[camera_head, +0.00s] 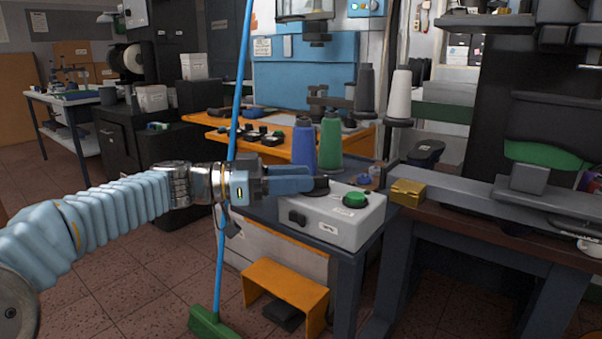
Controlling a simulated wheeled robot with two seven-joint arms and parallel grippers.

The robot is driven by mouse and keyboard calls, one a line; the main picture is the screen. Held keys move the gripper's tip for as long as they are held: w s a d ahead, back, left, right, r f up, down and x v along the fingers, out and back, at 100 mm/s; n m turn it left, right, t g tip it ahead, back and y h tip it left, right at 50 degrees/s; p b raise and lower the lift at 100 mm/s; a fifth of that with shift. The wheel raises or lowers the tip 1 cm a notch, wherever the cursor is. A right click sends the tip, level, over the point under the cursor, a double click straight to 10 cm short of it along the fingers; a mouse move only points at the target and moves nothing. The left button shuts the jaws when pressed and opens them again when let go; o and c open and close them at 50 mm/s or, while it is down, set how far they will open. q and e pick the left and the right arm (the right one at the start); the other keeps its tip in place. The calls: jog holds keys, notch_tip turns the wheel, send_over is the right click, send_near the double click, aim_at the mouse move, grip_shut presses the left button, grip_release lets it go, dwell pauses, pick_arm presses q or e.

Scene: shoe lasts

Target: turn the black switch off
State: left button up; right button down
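A grey control box (342,231) stands on the corner of the dark workbench. A green round button (355,199) sits on its top. A black switch knob (297,217) shows on its front face, at the left. A dark round part (320,187) shows on top at the left, beside my fingertips. My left gripper (312,183) reaches in from the left, with its blue fingers over the box's left rear part. Whether the fingers touch the dark part, or are open or shut, I cannot tell. My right gripper is out of view.
A blue thread cone (303,143) and a green one (329,141) stand close behind the fingers. A gold block (407,192) lies right of the box. A blue-handled broom (236,117) stands upright behind my wrist. An orange stool (287,287) is below.

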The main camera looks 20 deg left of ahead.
pick_arm(q)
jog(key=shift+w+d, duration=0.2)
jog(key=shift+d, duration=0.35)
